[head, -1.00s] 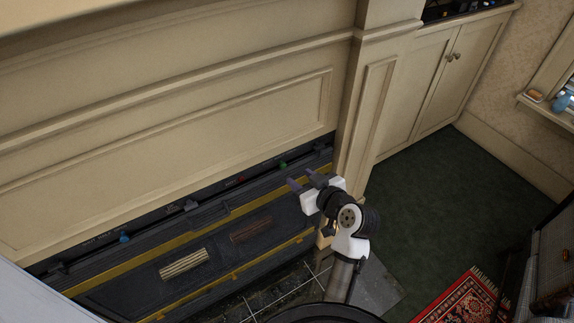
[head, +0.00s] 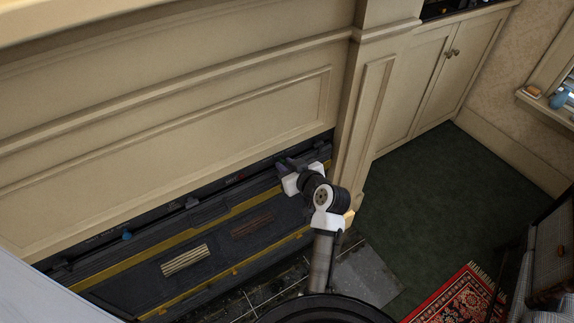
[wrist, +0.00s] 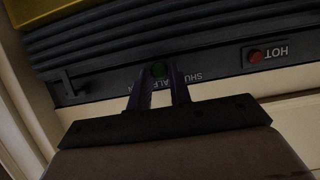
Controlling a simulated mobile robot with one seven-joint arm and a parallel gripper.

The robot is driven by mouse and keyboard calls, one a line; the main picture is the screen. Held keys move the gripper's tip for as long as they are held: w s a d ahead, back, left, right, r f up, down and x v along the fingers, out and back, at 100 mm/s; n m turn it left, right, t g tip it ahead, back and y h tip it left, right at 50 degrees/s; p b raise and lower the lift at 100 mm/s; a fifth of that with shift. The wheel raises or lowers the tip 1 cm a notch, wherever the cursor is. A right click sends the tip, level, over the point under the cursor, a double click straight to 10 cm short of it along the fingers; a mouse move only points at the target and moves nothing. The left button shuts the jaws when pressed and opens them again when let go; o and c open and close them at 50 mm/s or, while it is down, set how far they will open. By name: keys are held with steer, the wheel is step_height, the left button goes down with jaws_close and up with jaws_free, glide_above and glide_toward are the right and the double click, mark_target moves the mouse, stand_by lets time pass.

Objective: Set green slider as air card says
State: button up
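Whether either finger touches the knob cannot be told. In the head view my gripper (head: 283,166) is at the strip above the fireplace front and hides the green slider. I cannot make out an air card.
A red button (wrist: 255,56) marked "HOT" is on the same strip. A blue knob (head: 127,236) sits further left on it. The cream mantel panel (head: 180,130) overhangs the strip, and a pilaster (head: 362,125) stands close right. Green carpet (head: 430,200) is open at right.

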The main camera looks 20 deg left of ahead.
jaws_close()
steer(key=shift+w+d+b, duration=0.4)
steer(key=shift+w+d, duration=0.25)
steer(key=shift+w, duration=0.15)
steer(key=shift+w+d+b, duration=0.35)
steer(key=shift+w+d, duration=0.25)
steer(key=shift+w, duration=0.2)
steer(key=o, duration=0.5)
jaws_free()
steer(key=b+v, duration=0.2)
steer(key=v, duration=1.2)
steer(key=shift+a, duration=0.1)
